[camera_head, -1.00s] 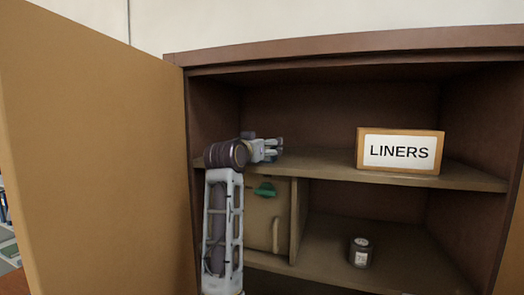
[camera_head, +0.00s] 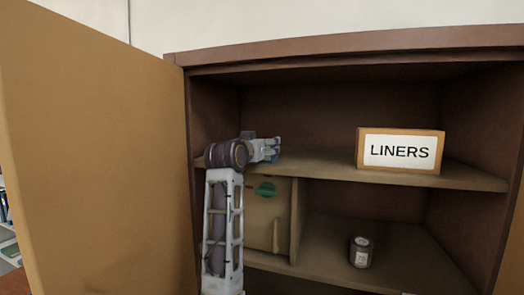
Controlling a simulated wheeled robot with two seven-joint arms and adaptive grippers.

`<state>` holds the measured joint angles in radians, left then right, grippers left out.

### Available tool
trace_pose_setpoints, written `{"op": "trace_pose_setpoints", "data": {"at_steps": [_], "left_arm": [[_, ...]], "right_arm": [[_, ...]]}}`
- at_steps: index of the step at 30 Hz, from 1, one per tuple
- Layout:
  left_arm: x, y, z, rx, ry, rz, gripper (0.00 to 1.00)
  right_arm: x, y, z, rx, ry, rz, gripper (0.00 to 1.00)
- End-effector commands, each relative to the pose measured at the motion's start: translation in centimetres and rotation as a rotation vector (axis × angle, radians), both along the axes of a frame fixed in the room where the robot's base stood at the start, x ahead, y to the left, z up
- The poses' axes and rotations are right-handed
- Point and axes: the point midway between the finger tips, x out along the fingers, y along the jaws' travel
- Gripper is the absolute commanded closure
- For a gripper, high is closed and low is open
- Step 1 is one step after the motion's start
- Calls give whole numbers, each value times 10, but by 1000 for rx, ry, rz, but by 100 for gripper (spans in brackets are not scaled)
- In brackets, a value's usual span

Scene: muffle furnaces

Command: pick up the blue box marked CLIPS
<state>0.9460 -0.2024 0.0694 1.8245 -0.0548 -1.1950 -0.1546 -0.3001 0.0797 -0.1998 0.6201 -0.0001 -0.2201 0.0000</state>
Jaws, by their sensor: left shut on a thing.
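My left gripper (camera_head: 274,149) reaches in over the left part of the upper shelf (camera_head: 315,167) of the brown cabinet. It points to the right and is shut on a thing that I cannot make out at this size. Blue-grey shows around the gripper, but I cannot tell gripper from held thing there. No CLIPS marking can be read in the view. My right gripper is not in view.
A box marked LINERS (camera_head: 400,151) stands on the upper shelf at the right. Below are a tan panel with a green patch (camera_head: 265,189) and a small dark labelled jar (camera_head: 361,252). The open cabinet door (camera_head: 95,150) bounds the left side. The shelf's middle is clear.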

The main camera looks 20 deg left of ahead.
Motion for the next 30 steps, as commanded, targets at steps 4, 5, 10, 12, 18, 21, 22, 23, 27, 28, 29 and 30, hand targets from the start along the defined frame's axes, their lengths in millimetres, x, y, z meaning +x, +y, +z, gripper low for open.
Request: {"op": "trace_pose_setpoints", "data": {"at_steps": [4,5,10,12,18,21,22,23,27,28,29,30], "left_arm": [[0,0,2,0,-1,0,47],[0,0,2,0,-2,0,47],[0,0,8,0,-2,0,47],[0,0,12,1,-3,0,47],[-1,1,28,2,-3,1,47],[0,0,38,2,-3,1,47],[0,0,42,2,-3,1,47],[0,0,45,1,-4,1,47],[0,0,61,0,-3,0,47],[0,0,64,0,-4,0,47],[0,0,67,1,-3,0,47],[0,0,71,1,-3,0,47]], "right_arm": [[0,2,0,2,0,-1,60],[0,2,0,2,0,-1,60],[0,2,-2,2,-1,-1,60],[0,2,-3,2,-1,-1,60],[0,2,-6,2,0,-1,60],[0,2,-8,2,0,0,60],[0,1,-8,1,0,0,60],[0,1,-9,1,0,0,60],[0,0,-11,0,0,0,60],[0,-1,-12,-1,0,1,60],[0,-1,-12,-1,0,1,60],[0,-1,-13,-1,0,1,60]]}}
